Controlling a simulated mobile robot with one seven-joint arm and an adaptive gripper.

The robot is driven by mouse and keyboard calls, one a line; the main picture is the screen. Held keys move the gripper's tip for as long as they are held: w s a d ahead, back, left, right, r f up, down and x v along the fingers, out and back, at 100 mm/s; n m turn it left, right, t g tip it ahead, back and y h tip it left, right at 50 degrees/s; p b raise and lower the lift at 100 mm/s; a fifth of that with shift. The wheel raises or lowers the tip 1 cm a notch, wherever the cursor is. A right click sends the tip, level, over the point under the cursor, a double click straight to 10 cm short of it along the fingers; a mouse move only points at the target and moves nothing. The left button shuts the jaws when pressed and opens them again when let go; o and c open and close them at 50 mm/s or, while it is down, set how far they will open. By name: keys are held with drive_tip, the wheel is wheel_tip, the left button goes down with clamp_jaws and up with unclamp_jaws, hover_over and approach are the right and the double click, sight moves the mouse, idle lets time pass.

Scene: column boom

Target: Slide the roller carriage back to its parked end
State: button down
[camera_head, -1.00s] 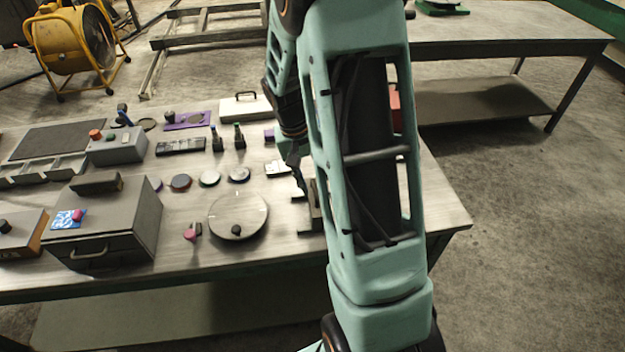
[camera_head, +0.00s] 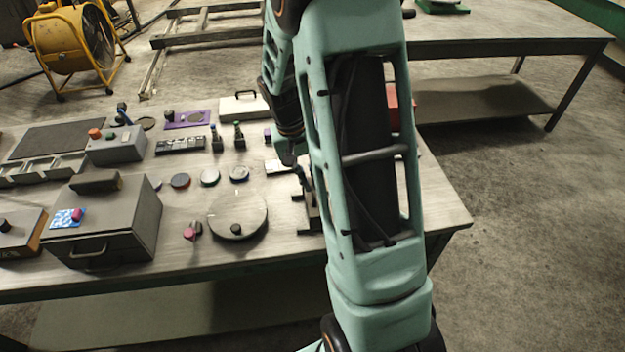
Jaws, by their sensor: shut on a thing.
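A dark metal fixture with flat feet (camera_head: 308,226) stands on the workbench, just left of my forearm. It looks like the rail of the roller carriage, but most of it is hidden behind my arm. I cannot make out the carriage itself. My gripper (camera_head: 305,182) points down at the far part of this fixture. Its fingers are small and dark in this view and close together, shut on a part of the fixture, probably the carriage. The held part is too small and too covered to see clearly.
Left of the fixture are a round disc with a black knob (camera_head: 238,216), a pink-knobbed piece (camera_head: 191,232) and a grey box with a drawer handle (camera_head: 105,218). A white case (camera_head: 243,106) lies behind. A red object (camera_head: 392,106) shows partly behind my arm. The bench's right front corner is clear.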

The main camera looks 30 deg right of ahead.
drive_tip(key=shift+w+a, duration=0.25)
drive_tip(key=shift+a, duration=0.55)
drive_tip(key=c, duration=2.1)
unclamp_jaws()
drive_tip(key=r, duration=0.4)
drive_tip(key=a+r, duration=0.1)
drive_tip(key=r, duration=0.3)
drive_tip(key=a+r, duration=0.1)
drive_tip(key=r, duration=0.2)
drive_tip(key=shift+w+a+r, duration=0.1)
drive_tip(key=shift+w+r, duration=0.2)
drive_tip(key=shift+r, duration=0.1)
